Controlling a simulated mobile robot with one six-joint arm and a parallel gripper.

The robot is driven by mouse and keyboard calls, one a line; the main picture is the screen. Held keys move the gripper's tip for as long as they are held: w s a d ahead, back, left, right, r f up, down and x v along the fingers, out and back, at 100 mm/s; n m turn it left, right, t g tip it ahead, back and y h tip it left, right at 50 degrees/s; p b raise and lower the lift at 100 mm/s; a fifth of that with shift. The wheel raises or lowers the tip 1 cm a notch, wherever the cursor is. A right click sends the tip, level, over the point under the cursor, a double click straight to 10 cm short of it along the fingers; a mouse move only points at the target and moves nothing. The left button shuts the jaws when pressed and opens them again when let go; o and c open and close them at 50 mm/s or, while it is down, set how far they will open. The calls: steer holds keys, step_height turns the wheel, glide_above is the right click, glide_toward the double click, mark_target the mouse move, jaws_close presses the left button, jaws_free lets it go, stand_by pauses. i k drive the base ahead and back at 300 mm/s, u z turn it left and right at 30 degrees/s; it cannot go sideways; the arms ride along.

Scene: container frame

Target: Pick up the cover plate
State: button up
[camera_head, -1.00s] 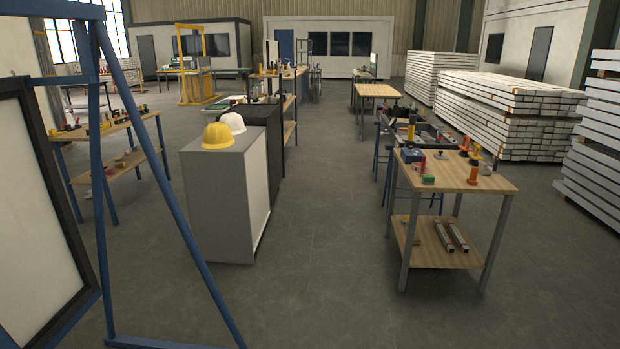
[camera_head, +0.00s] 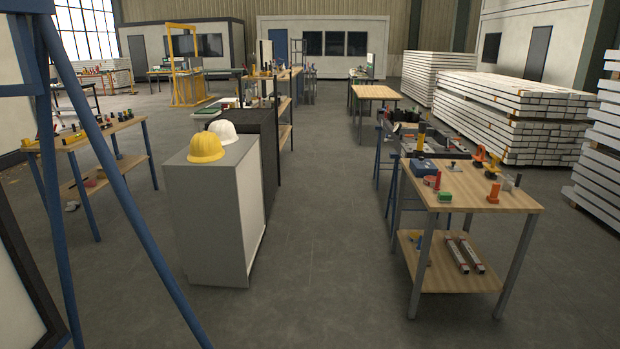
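I cannot make out a cover plate for certain. The wooden workbench (camera_head: 470,200) at the right bears several small things, too small to identify surely. Among them are a blue box (camera_head: 424,167), a small green block (camera_head: 445,197), a red upright piece (camera_head: 437,181) and an orange piece (camera_head: 493,192). A small flat grey piece with a knob (camera_head: 453,167) lies behind them; I cannot tell what it is. My gripper is not in view.
Grey cabinet (camera_head: 212,220) with a yellow helmet (camera_head: 206,147) and white helmet (camera_head: 222,131) stands left of centre. A blue frame (camera_head: 125,190) fills the near left. Stacked white beams (camera_head: 505,110) stand at right. The grey floor (camera_head: 315,270) between cabinet and workbench is clear.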

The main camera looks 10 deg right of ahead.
mark_target(451, 168)
steer(key=i, duration=4.15)
steer(key=z, duration=4.2)
steer(key=i, duration=0.1)
steer(key=u, duration=3)
